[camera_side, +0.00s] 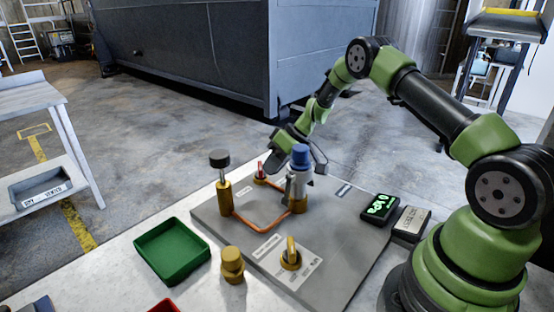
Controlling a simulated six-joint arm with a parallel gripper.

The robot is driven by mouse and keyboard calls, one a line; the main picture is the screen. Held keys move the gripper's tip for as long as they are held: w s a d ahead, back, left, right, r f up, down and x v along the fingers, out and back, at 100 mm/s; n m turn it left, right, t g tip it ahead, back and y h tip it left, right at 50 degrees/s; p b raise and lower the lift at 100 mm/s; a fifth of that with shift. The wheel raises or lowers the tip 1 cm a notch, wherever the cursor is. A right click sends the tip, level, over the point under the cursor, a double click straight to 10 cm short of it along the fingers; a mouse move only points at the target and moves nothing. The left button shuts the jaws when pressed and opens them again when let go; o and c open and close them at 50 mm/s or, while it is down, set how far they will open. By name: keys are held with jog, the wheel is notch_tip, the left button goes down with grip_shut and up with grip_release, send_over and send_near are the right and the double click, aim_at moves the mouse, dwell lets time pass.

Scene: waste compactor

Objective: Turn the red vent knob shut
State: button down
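The red vent knob (261,169) is a small red handle on a brass base at the back of the grey panel (333,240). My gripper (296,163) is above the back of the panel, just right of and close to the red knob. Its fingers appear spread, one near the red knob and one farther right. A white fitting (298,187) with a blue cap stands in front and hides the space between the fingers. I cannot tell whether a finger touches the red knob.
A brass valve (291,257) and brass piece (232,264) are in front. A green tray (172,251) lies left; a lit display (380,207) lies right.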

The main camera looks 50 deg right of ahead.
jog(key=s+d, duration=0.3)
jog(key=shift+s+r, duration=0.1)
jog(key=shift+r, duration=0.05)
jog(key=s+r, duration=0.4)
jog(key=r, duration=0.2)
jog(key=shift+s+d+r, duration=0.35)
jog(key=shift+d, duration=0.05)
jog(key=c, duration=1.8)
grip_release()
jog(key=shift+s+r, duration=0.2)
jog(key=shift+r, duration=0.1)
jog(key=o, duration=0.4)
jog(key=shift+s+r, duration=0.1)
jog(key=shift+r, duration=0.15)
jog(key=shift+c, duration=0.2)
jog(key=o, duration=1)
notch_tip(320, 180, up, 5)
jog(key=shift+r, duration=0.2)
jog(key=shift+o, duration=0.2)
jog(key=n+g+h, duration=0.2)
jog(key=n, duration=0.6)
send_over(261, 165)
jog(key=s+d, duration=0.3)
notch_tip(261, 165, down, 5)
jog(key=shift+t, duration=0.3)
jog(key=x, duration=1)
jog(key=shift+f, duration=0.2)
jog(key=shift+h, duration=0.3)
jog(key=shift+c, duration=0.3)
